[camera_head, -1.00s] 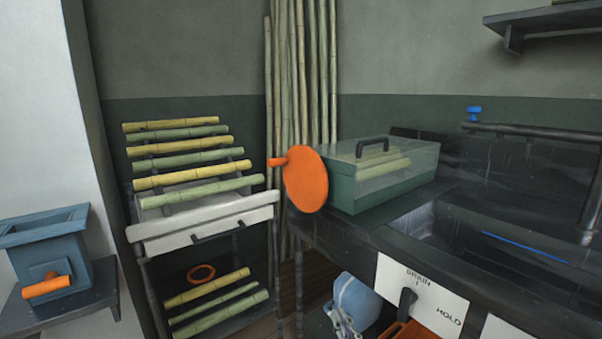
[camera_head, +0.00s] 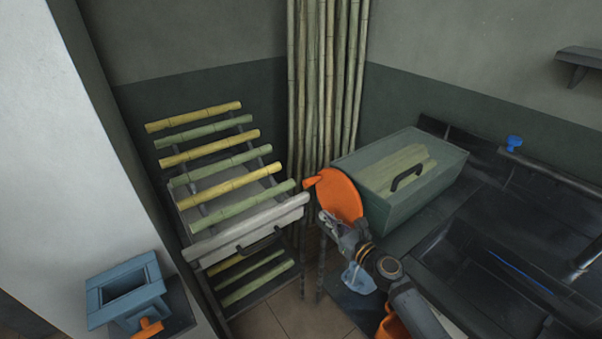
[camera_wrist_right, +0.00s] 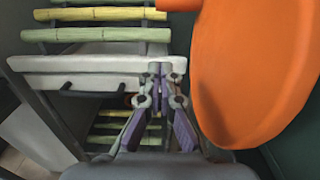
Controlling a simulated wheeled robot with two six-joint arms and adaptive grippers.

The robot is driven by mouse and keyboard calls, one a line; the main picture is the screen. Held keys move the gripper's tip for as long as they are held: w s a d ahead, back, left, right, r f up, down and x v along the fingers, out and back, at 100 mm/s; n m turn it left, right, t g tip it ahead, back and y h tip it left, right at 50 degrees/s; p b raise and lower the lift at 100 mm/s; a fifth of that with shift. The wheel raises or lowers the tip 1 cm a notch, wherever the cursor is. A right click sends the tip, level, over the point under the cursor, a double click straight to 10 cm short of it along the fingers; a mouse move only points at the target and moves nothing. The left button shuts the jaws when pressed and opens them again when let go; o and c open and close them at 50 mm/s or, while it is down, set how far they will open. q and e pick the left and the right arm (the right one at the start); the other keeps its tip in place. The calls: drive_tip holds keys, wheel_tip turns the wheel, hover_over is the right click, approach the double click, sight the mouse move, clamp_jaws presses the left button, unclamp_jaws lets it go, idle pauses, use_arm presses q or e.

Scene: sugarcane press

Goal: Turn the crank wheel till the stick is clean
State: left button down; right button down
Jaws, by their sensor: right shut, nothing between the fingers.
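The orange crank wheel (camera_head: 343,198) is a round disc on the left end of the green press box (camera_head: 400,212). Its peg handle (camera_head: 312,181) points left. Pale cane sticks (camera_head: 395,172) show through the box's clear lid; I cannot tell how clean they are. My right gripper (camera_head: 322,217) is shut and empty, just below and in front of the handle, apart from it. In the right wrist view the shut fingertips (camera_wrist_right: 160,70) are left of the large wheel (camera_wrist_right: 250,75), with the handle (camera_wrist_right: 178,8) at the top edge. My left gripper is out of view.
A rack of cane sticks (camera_head: 215,168) with a white drawer front (camera_head: 245,232) stands left of the wheel. A blue hopper (camera_head: 125,290) is at the lower left. A dark sink counter (camera_head: 490,245) lies right of the box.

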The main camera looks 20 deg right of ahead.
drive_tip(key=w+a+r+p, duration=0.3)
drive_tip(key=w, duration=0.5)
drive_tip(key=shift+r+p, duration=0.35)
